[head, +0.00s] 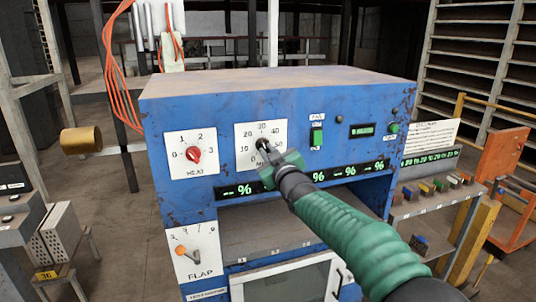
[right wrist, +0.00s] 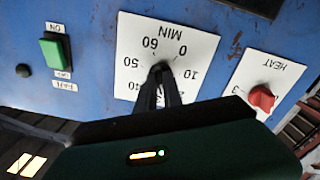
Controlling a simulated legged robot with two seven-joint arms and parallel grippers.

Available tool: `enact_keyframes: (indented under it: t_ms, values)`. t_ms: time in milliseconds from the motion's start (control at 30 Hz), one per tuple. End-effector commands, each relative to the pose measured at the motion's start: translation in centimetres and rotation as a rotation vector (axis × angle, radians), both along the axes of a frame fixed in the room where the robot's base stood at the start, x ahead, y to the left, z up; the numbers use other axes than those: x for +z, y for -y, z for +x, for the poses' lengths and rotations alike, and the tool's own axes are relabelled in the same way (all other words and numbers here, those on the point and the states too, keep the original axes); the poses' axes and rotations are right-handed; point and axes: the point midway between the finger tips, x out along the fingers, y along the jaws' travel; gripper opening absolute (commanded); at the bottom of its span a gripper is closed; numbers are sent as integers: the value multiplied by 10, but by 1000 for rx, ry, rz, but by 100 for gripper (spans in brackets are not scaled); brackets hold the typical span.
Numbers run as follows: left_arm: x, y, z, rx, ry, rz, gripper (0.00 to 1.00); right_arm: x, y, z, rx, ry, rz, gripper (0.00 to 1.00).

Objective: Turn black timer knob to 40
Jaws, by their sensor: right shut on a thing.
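The black timer knob (right wrist: 160,67) is at the centre of a white MIN dial plate (head: 242,131) on the front of a blue machine (head: 218,105). The plate also shows upside down in the right wrist view (right wrist: 203,45), with 60, 50, 40, 0 and 10 legible. My right gripper (head: 265,148) reaches in from the lower right and is shut on the knob. Its dark fingers also show in the right wrist view (right wrist: 161,85). They hide most of the knob, and I cannot tell which number it points to. My left gripper is not in view.
A red HEAT knob (head: 193,154) is left of the timer. A green button (head: 316,137) is to its right, and an orange FLAP lever (head: 183,252) is below left. Green percent displays (head: 344,172) run beneath. A shelf with coloured blocks (head: 438,186) stands at the right.

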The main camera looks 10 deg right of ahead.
Motion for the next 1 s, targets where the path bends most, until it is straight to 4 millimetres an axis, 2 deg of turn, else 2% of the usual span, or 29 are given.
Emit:
enact_keyframes:
  t_ms: [33, 467, 1000]
  values:
    - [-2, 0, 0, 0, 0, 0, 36, -11, 0, 1, 0, -23, 41, 0]
    - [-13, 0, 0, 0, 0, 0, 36, -13, -2, 1, -2, -56, 449, 0]
    - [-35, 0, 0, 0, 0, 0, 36, -13, -5, 1, -3, -97, 954, 0]
